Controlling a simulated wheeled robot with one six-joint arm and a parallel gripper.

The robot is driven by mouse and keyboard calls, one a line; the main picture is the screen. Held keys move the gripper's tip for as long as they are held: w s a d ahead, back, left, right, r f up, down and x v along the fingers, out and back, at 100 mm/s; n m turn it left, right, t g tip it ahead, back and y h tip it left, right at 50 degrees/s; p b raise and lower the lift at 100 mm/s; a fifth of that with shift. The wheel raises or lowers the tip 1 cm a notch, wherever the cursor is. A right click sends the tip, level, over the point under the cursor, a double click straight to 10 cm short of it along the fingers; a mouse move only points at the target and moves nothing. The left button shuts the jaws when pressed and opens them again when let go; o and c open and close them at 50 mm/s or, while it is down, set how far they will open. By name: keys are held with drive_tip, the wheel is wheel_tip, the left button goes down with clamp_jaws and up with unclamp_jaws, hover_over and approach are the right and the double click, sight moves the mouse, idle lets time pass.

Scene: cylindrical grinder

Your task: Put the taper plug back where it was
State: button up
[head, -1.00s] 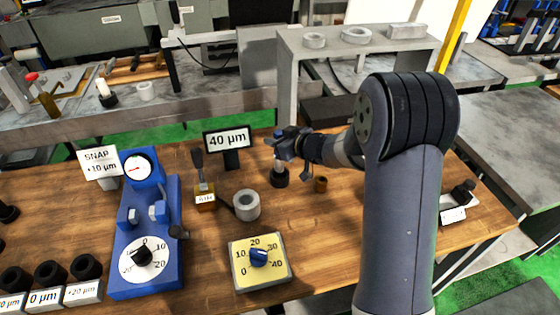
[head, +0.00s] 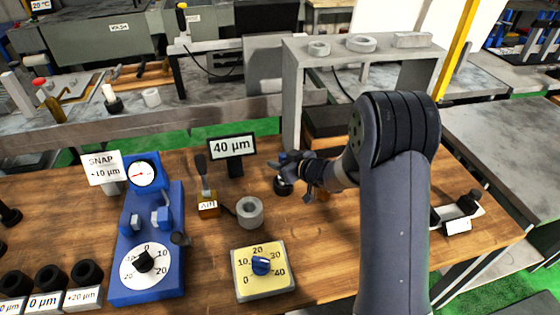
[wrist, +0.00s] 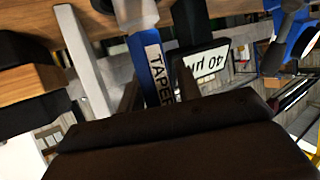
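The taper plug (wrist: 155,70) has a blue handle marked TAPER and a metallic part beyond it. In the wrist view the handle runs down to the dark body of my gripper, with narrow finger-like parts close on both sides. My gripper (head: 291,166) is low over a small black round base (head: 283,187) in the head view and appears shut on the plug. The gripper hides most of the plug there. How deeply the plug sits in the base is not clear.
The 40 µm sign (head: 232,146) stands behind and left of my gripper. A grey ring (head: 249,211), a yellow dial plate (head: 237,282) and a blue snap gauge (head: 172,250) are to the left. A brass bushing (head: 323,196) is close right, partly hidden. A grey shelf (head: 291,95) stands behind.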

drive_tip(key=shift+o, duration=1.3)
drive_tip(key=shift+r, duration=0.15)
drive_tip(key=shift+s+d+r, duration=0.1)
drive_tip(key=shift+d, duration=0.05)
drive_tip(key=v, duration=1.1)
drive_tip(key=shift+s, duration=0.2)
drive_tip(key=shift+d+r, duration=0.1)
drive_tip(key=shift+r, duration=0.05)
drive_tip(key=x, duration=1.2)
drive_tip(key=shift+r, duration=1.75)
